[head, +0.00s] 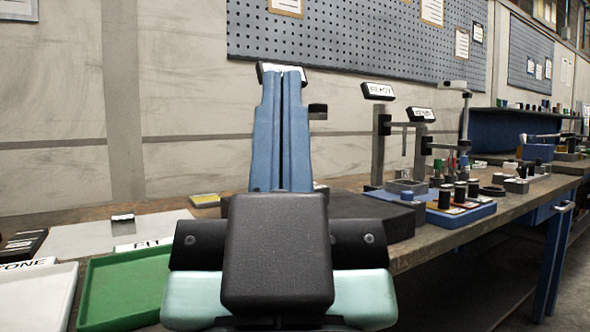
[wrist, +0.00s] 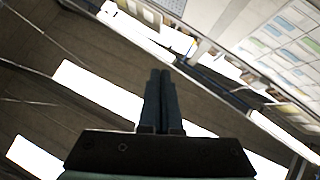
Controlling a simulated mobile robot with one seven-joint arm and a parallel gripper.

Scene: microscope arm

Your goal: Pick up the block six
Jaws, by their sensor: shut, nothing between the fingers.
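My gripper (head: 281,78) points up in the middle of the head view, its two blue fingers pressed together with nothing between them. It also shows in the wrist view (wrist: 160,74), shut against the ceiling lights. I cannot make out a block marked six in either view. Small dark blocks and pieces (head: 460,190) stand at the right on the bench, too small to read. My gripper and arm hide part of the bench's middle.
The wooden bench (head: 430,245) runs to the right. A green tray (head: 125,290) and a pale tray (head: 35,297) lie at the left. A blue tray (head: 463,217) stands at the right, near labelled posts (head: 378,150). A perforated board (head: 350,50) hangs behind.

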